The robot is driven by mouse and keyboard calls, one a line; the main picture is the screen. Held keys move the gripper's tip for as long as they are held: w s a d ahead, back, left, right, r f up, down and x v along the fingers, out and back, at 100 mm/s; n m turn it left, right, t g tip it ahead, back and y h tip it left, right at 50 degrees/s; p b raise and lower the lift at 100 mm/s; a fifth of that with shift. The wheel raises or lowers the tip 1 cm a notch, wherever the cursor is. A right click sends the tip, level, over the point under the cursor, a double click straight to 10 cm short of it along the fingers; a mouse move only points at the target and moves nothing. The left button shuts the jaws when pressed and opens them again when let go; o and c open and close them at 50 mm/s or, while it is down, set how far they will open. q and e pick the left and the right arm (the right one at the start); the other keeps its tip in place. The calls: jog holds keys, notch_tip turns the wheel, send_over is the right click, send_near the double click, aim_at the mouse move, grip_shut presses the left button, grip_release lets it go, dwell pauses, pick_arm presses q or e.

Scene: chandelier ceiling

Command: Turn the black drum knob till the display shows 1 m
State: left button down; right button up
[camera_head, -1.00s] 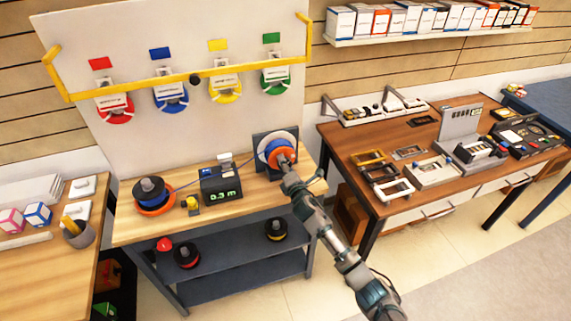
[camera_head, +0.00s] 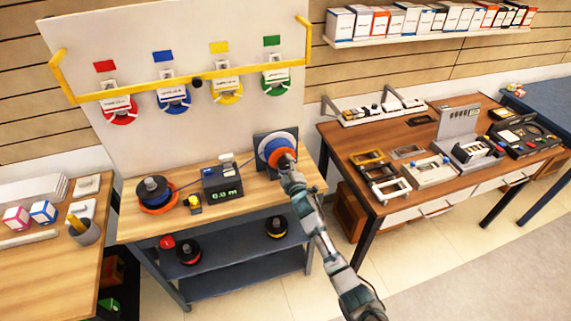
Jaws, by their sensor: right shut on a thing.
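A drum (camera_head: 275,144) with blue and white on its face and an orange flange stands upright in a dark stand at the bench's right end. My right gripper (camera_head: 286,163) is at the drum's front, shut on what appears to be its knob. The gripper hides the knob, so its colour does not show. The display (camera_head: 226,194) is on a dark box left of the drum. It shows small green digits ending in "m", which look like 0.13 but are hard to read. My left gripper is out of view.
A black-topped spool (camera_head: 152,188) on an orange base stands at the bench's left, with blue cable running toward the display box. A brown table (camera_head: 430,130) with devices stands to the right. Several coloured coils hang on the board behind.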

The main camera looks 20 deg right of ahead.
jog(key=m+p, duration=0.1)
jog(key=m, duration=0.2)
jog(key=shift+f, duration=0.1)
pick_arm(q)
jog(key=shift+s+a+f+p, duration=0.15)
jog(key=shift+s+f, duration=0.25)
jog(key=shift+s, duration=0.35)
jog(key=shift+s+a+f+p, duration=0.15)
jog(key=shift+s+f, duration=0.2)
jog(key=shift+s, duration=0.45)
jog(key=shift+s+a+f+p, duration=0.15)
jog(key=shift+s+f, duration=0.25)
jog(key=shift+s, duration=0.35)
pick_arm(e)
jog(key=shift+m, duration=1.7)
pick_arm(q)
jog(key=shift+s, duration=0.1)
pick_arm(e)
jog(key=o, duration=1.2)
jog(key=shift+w+f, duration=0.15)
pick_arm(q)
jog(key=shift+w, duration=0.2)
